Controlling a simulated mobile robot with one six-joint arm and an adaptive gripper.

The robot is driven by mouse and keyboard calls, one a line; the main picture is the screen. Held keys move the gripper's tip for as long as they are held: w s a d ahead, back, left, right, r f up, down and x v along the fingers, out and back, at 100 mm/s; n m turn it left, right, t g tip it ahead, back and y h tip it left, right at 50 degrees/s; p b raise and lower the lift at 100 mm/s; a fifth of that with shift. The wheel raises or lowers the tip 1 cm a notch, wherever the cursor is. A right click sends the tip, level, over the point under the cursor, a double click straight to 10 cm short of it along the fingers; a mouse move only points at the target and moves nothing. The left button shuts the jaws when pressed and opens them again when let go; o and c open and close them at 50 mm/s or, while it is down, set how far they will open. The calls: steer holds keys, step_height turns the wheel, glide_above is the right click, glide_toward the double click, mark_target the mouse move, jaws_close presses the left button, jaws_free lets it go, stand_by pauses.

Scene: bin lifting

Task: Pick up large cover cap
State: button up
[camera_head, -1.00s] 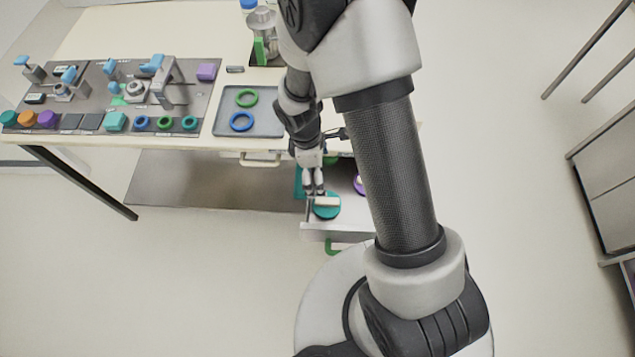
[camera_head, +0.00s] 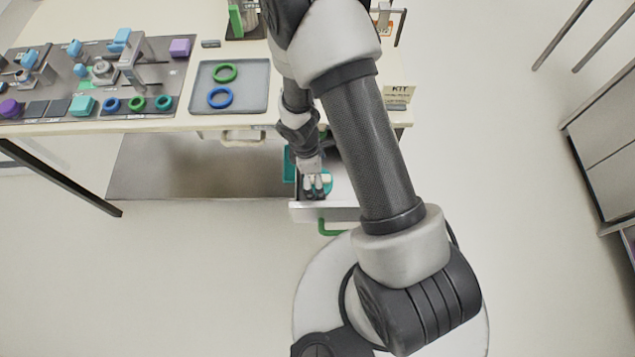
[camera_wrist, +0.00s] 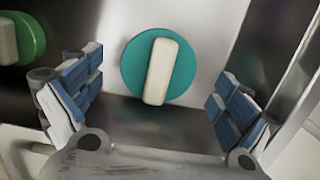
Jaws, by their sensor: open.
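A teal round cap (camera_wrist: 134,66) with a cream bar handle (camera_wrist: 160,72) lies in the open drawer. In the wrist view it sits between my gripper's fingers, a little beyond the tips. My gripper (camera_wrist: 158,98) is open and empty, with a blue-padded finger on each side and clear gaps to the cap. In the head view my gripper (camera_head: 318,190) is down inside the drawer (camera_head: 330,213), over the teal cap (camera_head: 327,184), and hides most of it.
A green cap (camera_wrist: 30,38) with a cream handle lies left of the teal one. The drawer's side wall (camera_wrist: 290,85) is close to my right finger. Above, the table carries a grey tray (camera_head: 255,105) with a green ring (camera_head: 225,66) and a blue ring (camera_head: 209,98).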

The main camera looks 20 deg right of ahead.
steer(key=shift+d+f+b, duration=0.15)
steer(key=shift+f+b, duration=0.15)
steer(key=shift+f, duration=0.6)
steer(key=c, duration=1)
steer(key=shift+r, duration=0.2)
